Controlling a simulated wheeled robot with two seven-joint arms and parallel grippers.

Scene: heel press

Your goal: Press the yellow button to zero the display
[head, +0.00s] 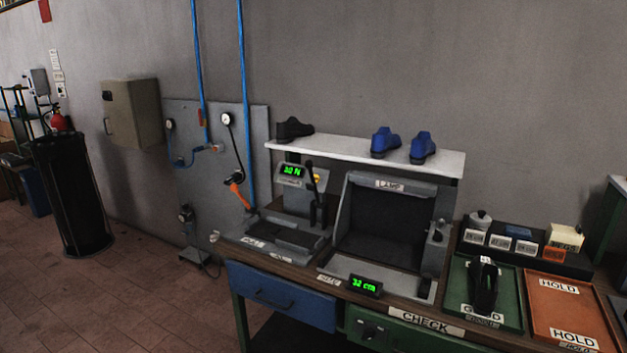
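The yellow button (317,178) is a small yellow spot on the right of the grey press device (290,205), beside its display. The press display (291,171) shows lit green characters, too small to read surely. A black lever (311,188) stands upright in front of the device's right side and passes close to the button. A second small display (364,285) at the bench's front edge shows green text that looks like "32 cm". Neither of my grippers is in the head view.
A grey lamp box (388,222) stands right of the press. A white shelf (365,152) with dark and blue shoe-like pieces is above. A green tray (456,294) holds a black object; an orange HOLD tray (570,310) lies to its right.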

